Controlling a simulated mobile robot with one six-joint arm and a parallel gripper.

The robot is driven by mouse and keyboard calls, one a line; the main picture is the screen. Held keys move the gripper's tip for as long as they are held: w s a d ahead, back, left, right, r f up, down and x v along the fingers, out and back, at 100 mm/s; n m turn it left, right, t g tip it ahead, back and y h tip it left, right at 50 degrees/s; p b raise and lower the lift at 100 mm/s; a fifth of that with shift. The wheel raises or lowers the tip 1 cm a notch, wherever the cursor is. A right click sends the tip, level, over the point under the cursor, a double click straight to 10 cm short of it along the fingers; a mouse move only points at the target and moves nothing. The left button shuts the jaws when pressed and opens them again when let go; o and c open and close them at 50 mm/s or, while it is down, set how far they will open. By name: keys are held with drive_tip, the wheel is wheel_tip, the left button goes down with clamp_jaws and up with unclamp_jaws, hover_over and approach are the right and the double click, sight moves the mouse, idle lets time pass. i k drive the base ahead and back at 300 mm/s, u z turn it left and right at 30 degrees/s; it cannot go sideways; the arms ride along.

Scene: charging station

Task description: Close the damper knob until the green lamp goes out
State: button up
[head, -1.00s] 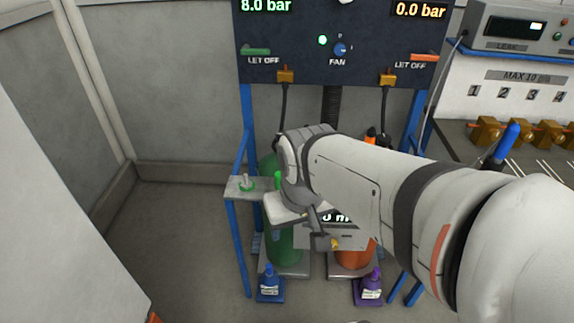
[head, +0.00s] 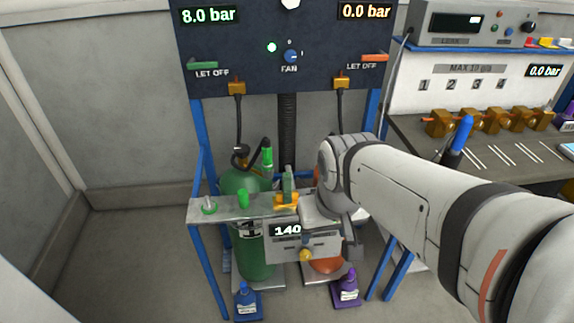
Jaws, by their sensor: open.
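A small green lamp (head: 272,47) is lit on the dark panel (head: 225,75), left of the blue FAN knob (head: 291,57). No knob is labelled as a damper. I cannot tell which, if either, is the damper knob. My gripper (head: 345,228) is low in front of the stand, beside that box and well below the panel. Its fingertips are hard to make out; it is open, with nothing seen held.
Blue (head: 245,300) and purple (head: 347,288) bottles stand in front. A bench (head: 415,135) with brass blocks is right. Floor at left is clear.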

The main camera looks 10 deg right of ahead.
sight(305, 255)
drive_tip(key=z, duration=0.1)
drive_tip(key=i, duration=0.85)
drive_tip(key=z, duration=0.05)
drive_tip(key=k, duration=0.5)
drive_tip(key=u, duration=1.25)
drive_tip(key=k, duration=1.1)
drive_tip(key=z, duration=0.65)
drive_tip(key=i, duration=1)
drive_tip(key=z, duration=0.05)
